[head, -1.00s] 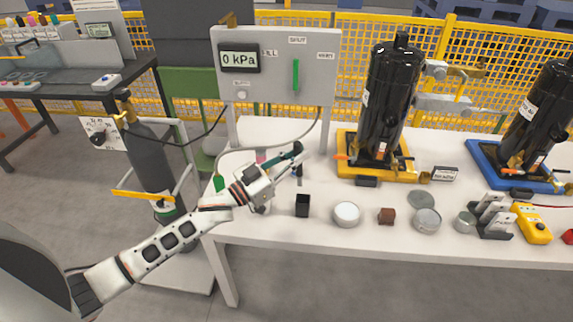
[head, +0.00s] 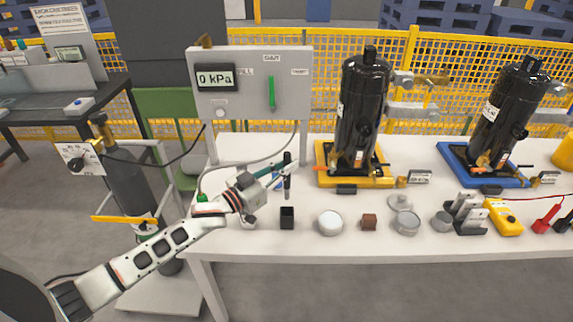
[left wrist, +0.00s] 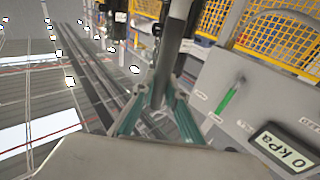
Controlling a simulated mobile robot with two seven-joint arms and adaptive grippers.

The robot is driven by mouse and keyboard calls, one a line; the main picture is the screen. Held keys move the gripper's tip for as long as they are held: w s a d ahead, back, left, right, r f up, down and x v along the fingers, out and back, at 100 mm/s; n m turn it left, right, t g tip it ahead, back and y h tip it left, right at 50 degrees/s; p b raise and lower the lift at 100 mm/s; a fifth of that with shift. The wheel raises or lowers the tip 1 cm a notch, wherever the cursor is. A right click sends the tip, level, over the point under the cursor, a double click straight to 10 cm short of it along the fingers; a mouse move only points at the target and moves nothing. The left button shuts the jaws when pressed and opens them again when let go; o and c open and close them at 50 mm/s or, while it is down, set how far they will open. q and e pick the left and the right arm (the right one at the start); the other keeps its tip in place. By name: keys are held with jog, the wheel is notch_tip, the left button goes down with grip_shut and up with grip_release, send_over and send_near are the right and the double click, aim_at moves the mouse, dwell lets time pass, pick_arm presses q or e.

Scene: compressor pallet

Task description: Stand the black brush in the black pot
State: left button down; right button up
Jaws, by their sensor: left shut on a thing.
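The black brush (head: 287,184) is held roughly upright in my left gripper (head: 286,170), above the table. In the left wrist view the gripper's teal fingers (left wrist: 160,108) close on a dark upright shaft, the brush (left wrist: 176,45). The black pot (head: 287,217) is a small square open box on the white table, just below the brush in the head view. The brush's lower end appears above the pot's rim, apart from it. The pot cannot be made out in the left wrist view. My right gripper is not in view.
A white round tub (head: 330,222), a brown block (head: 369,222) and a round tin (head: 405,222) stand right of the pot. The grey gauge panel (head: 253,85) rises behind. A black compressor (head: 358,115) stands on a yellow tray (head: 322,180) further right.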

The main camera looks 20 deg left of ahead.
aim_at(287, 199)
pick_arm(q)
jog(key=shift+f+b, duration=0.35)
jog(key=shift+f, duration=0.45)
jog(key=shift+f+b, duration=0.4)
jog(key=shift+f, duration=0.2)
jog(key=shift+f+b, duration=0.35)
jog(key=shift+f, duration=0.55)
jog(key=shift+f+b, duration=0.55)
jog(key=shift+f, duration=0.1)
jog(key=shift+f+b, duration=0.9)
jog(key=shift+f, duration=0.55)
jog(key=shift+f+b, duration=0.7)
jog(key=shift+f, duration=0.9)
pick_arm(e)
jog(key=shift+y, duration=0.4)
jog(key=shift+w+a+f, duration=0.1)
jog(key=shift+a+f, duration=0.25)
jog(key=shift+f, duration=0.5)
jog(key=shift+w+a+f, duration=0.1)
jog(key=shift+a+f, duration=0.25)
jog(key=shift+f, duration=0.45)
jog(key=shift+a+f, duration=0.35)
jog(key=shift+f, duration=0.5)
